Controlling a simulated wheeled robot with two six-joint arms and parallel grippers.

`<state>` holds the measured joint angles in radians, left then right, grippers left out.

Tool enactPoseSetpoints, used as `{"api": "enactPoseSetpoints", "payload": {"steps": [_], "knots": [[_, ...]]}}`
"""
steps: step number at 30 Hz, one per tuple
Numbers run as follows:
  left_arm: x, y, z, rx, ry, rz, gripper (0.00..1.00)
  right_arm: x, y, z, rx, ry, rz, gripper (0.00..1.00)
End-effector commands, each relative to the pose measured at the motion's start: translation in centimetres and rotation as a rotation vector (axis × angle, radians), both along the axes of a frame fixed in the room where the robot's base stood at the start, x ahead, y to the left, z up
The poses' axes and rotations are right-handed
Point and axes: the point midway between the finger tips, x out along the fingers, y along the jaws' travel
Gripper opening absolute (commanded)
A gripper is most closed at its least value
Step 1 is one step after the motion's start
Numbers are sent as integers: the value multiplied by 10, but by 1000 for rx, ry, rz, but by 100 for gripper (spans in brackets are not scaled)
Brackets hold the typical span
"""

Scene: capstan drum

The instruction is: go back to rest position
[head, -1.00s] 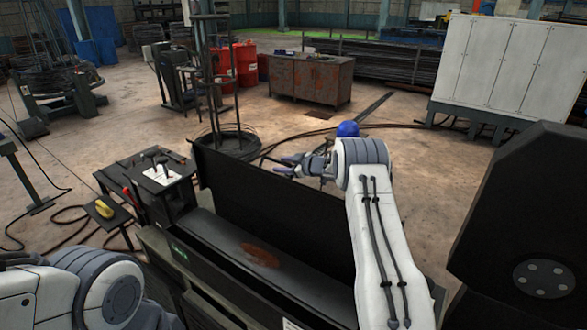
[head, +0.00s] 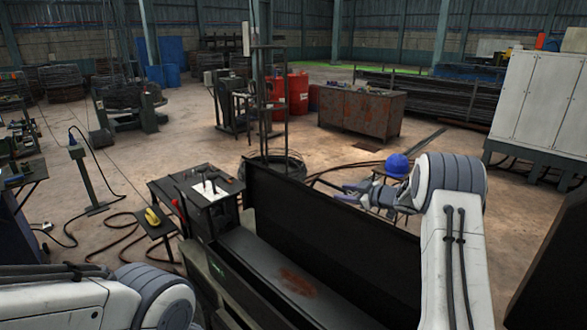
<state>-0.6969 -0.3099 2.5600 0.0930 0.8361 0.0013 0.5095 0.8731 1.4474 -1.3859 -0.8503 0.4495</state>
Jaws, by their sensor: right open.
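My right arm comes up from the lower right. Its gripper (head: 352,194) is open and shows no object between its fingers. It is over the long black machine housing (head: 330,225), in front of a blue round object (head: 397,166). The gripper is small in view and partly blurred against the dark background. My left arm shows only as white and grey links at the lower left. Its gripper is out of view.
A control table with levers (head: 207,190) and a small stand with a yellow object (head: 152,217) are left of the black housing. White cabinets (head: 540,100) stand at the right. A rusty cabinet (head: 360,117) and red barrels (head: 296,93) are behind. Open floor (head: 130,165) lies at the left.

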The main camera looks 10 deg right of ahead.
Motion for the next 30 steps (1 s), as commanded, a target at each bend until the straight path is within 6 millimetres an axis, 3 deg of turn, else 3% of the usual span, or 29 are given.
{"api": "enactPoseSetpoints", "payload": {"steps": [5, 9, 13, 17, 21, 30], "knots": [[0, 0, -4, 0, 0, 0, 50, 7, 26, 13, -14, 2, -30, 47], [0, 0, -11, 0, 0, 0, 50, 8, 83, 35, -38, 36, -116, 47], [0, 0, -19, 0, 0, 0, 50, -19, 146, 46, -55, 125, -205, 47], [0, 0, -25, 0, 0, 0, 50, -72, 200, 43, -72, 256, -267, 47], [0, 0, -31, 0, 0, 0, 50, -141, 244, 31, -93, 411, -292, 47], [0, 0, -41, 0, 0, 0, 50, -306, 297, -6, -158, 756, -257, 47]]}}
